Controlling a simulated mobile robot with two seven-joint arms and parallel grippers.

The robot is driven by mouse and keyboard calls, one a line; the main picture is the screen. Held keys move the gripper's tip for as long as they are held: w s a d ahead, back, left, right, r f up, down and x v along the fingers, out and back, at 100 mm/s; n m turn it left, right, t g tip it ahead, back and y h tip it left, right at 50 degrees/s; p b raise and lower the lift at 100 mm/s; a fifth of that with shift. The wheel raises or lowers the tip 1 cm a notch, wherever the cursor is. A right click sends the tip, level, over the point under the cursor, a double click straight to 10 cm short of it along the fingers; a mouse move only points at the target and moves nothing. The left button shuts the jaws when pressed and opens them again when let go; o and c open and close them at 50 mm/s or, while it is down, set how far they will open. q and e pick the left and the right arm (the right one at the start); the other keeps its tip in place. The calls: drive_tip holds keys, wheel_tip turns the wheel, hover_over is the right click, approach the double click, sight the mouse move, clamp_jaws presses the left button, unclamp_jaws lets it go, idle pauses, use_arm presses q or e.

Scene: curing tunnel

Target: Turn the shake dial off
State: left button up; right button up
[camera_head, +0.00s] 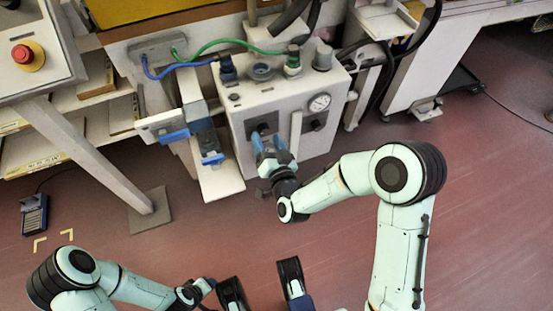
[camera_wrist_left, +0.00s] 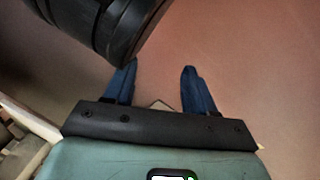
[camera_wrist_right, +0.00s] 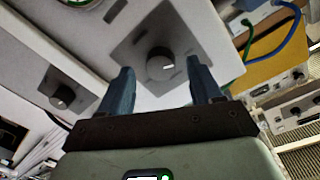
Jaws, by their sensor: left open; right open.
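A grey machine box (camera_head: 235,112) stands at the centre of the head view. Two dark round dials are on its front: a left dial (camera_head: 262,128) and a right dial (camera_head: 318,124). No label is legible, so I cannot tell which is the shake dial. My right gripper (camera_head: 268,141) is open in front of the left dial. In the right wrist view, a dial (camera_wrist_right: 159,64) with a small white mark shows between and beyond the fingertips (camera_wrist_right: 157,85); contact is not visible. Another dial (camera_wrist_right: 62,97) is further left. My left gripper (camera_wrist_left: 158,82) is open and empty above the floor.
A pale upright bar (camera_head: 296,133) stands between the two dials. Blue-fronted parts (camera_head: 210,150) are left of the box. A red stop button (camera_head: 23,54) is far left. The floor (camera_head: 480,200) at right is clear.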

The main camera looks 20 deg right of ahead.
use_arm(q)
drive_tip(key=s+d+r+g+p, duration=0.1)
drive_tip(key=s+d+r+p, duration=0.1)
drive_tip(key=s+r+p, duration=0.1)
drive_tip(key=s+d+r+m+g+h+p, duration=0.1)
drive_tip(key=s+d+r+p, duration=0.2)
drive_tip(key=r, duration=0.3)
drive_tip(key=shift+s+r+h+p, duration=0.3)
drive_tip(key=shift+s+p, duration=0.3)
drive_tip(key=shift+p, duration=0.05)
use_arm(e)
drive_tip(key=s, duration=1.1)
drive_tip(key=shift+s+r, duration=0.25)
